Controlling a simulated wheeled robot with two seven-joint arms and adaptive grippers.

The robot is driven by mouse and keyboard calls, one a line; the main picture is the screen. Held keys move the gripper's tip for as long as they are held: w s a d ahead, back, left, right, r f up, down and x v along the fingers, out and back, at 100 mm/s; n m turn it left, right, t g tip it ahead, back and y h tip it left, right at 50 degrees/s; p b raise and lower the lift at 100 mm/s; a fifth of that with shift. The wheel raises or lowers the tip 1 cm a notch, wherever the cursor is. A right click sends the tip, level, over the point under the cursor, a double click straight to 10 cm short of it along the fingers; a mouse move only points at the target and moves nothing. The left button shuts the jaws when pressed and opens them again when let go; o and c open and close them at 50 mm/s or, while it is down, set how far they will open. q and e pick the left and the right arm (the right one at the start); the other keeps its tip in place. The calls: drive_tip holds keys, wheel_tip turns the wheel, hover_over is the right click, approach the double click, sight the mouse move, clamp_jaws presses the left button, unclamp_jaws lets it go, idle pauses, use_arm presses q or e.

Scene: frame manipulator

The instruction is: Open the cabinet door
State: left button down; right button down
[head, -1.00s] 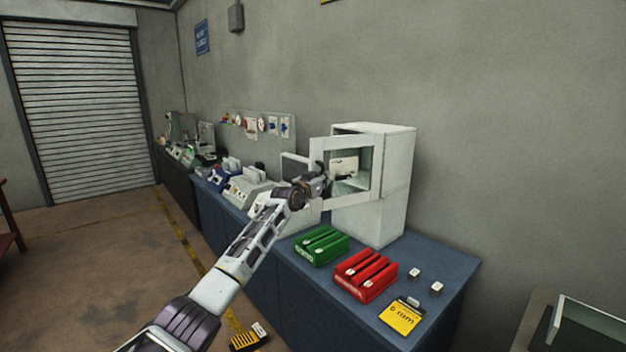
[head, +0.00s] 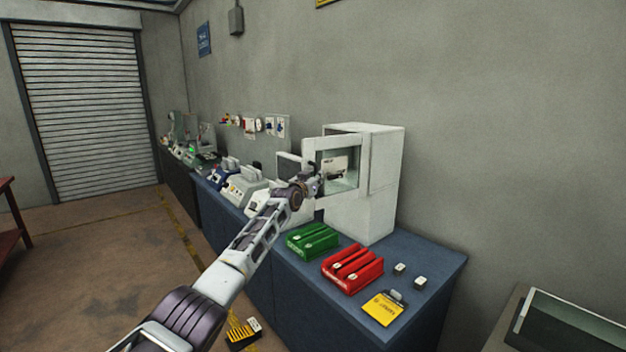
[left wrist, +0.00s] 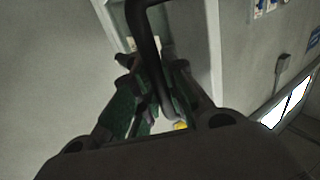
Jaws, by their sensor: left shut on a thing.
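The white cabinet (head: 387,165) stands on the blue bench against the wall. Its framed, windowed door (head: 310,160) is partly open, standing out from the body on the side toward me. The fingers hide part of the handle, and the arm covers the lower left of the door in the head view. My right gripper is not in view.
Several devices stand farther left along the bench. Open floor (head: 110,250) lies left of it.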

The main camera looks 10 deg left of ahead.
use_arm(q)
drive_tip(key=c, duration=1.5)
unclamp_jaws()
drive_tip(key=shift+o, duration=0.2)
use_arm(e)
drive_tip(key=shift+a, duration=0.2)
use_arm(q)
drive_tip(key=shift+s, duration=0.2)
drive_tip(key=v, duration=1.1)
drive_tip(key=shift+s, duration=0.25)
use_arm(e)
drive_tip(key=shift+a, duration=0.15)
use_arm(q)
drive_tip(key=shift+a, duration=0.1)
